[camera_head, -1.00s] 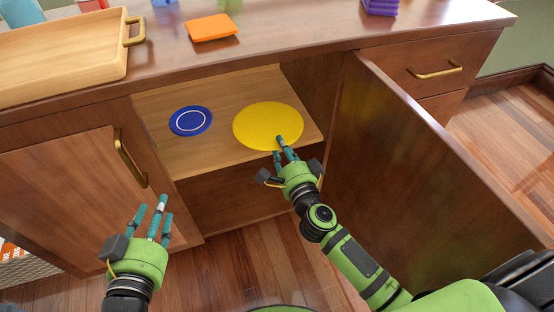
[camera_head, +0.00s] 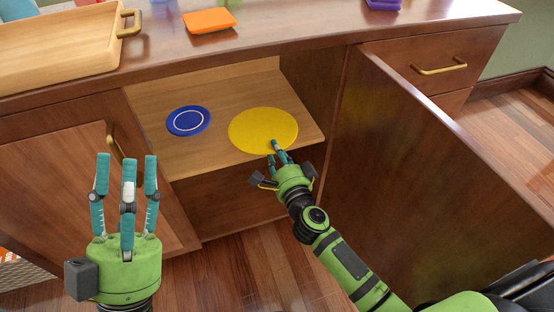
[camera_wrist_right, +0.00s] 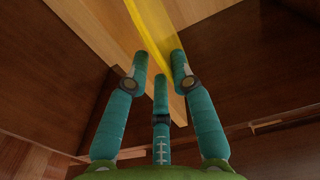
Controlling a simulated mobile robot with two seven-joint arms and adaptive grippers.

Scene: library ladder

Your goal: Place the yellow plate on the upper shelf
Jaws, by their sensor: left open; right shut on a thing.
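The yellow plate (camera_head: 262,128) is at the right side of the wooden shelf inside the open cabinet, near its front edge. My right gripper (camera_head: 278,150) is shut on the plate's near rim. In the right wrist view the plate (camera_wrist_right: 158,28) shows as a thin yellow edge between the fingers of my right gripper (camera_wrist_right: 160,75). Whether the plate rests on the shelf or hangs just above it, I cannot tell. The shelf (camera_head: 225,147) is light wood. My left gripper (camera_head: 126,170) is open and empty, fingers pointing up, in front of the left cabinet door.
A blue plate with a white ring (camera_head: 188,121) lies left of the yellow one. The open right door (camera_head: 430,180) stands beside my right arm. The left door (camera_head: 60,190) has a brass handle. A wooden tray (camera_head: 60,55) and orange item (camera_head: 209,21) sit on the countertop.

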